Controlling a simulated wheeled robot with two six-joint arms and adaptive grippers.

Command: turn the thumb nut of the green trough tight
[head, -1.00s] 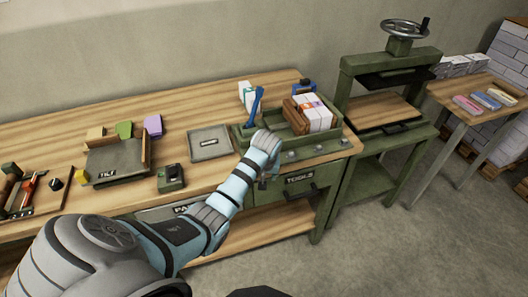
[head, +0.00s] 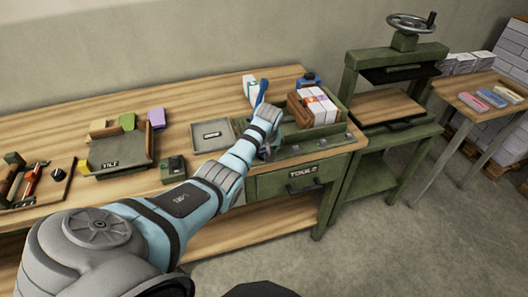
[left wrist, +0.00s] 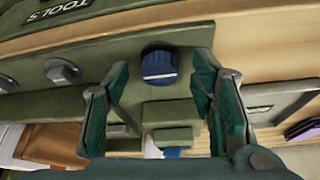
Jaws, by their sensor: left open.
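The green trough (head: 340,129) stands at the right end of the bench, holding a wooden block and a stack of white sheets. My left gripper (head: 268,151) is at the left part of its front, hiding some of it. In the left wrist view the blue thumb nut (left wrist: 160,65) with a white line sits between the open fingers of my left gripper (left wrist: 162,70). A gap shows on both sides, so the fingers appear apart from it. The nut is hidden in the head view. My right gripper is not in view.
Grey knobs (left wrist: 62,71) line the trough front beside the nut. A small grey tray (head: 211,136) lies left of the trough, and a tilted tray (head: 118,152) with coloured blocks is farther left. A green press (head: 398,60) stands to the right.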

